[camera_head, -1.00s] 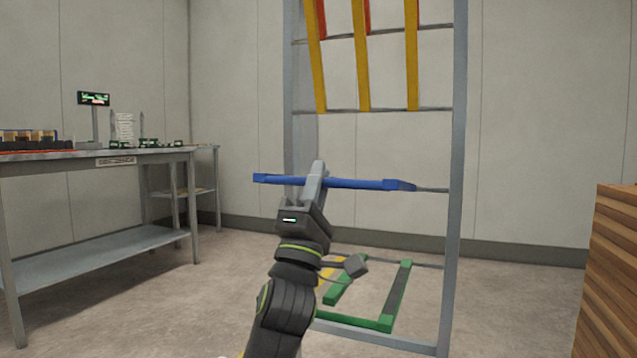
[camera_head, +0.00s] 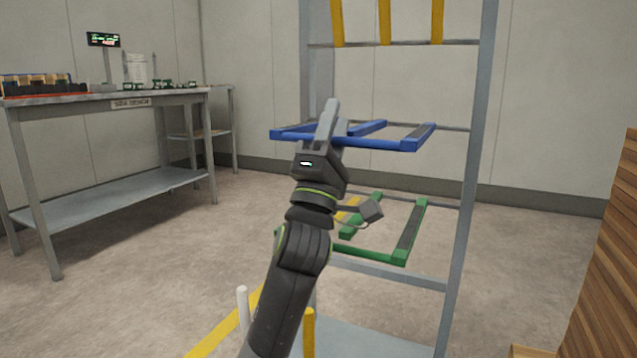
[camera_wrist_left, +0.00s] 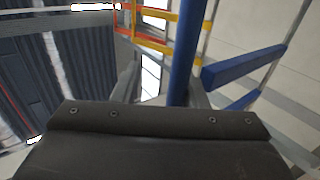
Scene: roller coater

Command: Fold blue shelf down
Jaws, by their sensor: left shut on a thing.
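The blue shelf (camera_head: 380,142) is a U-shaped frame on a grey metal rack. It juts out roughly level, and I see its top side. My left gripper (camera_head: 328,115) is shut on its front bar, left of the middle, and covers that part of the bar. In the left wrist view the blue bar (camera_wrist_left: 184,55) runs up from between the fingers, and a blue side arm shows to the right. My right gripper is in neither view.
A green shelf (camera_head: 375,252) juts out below the blue one. Yellow shelf bars (camera_head: 385,22) hang above. A workbench (camera_head: 110,98) with parts stands at left. A wooden slatted thing (camera_head: 610,260) stands at right. A white post and a yellow post are low in front.

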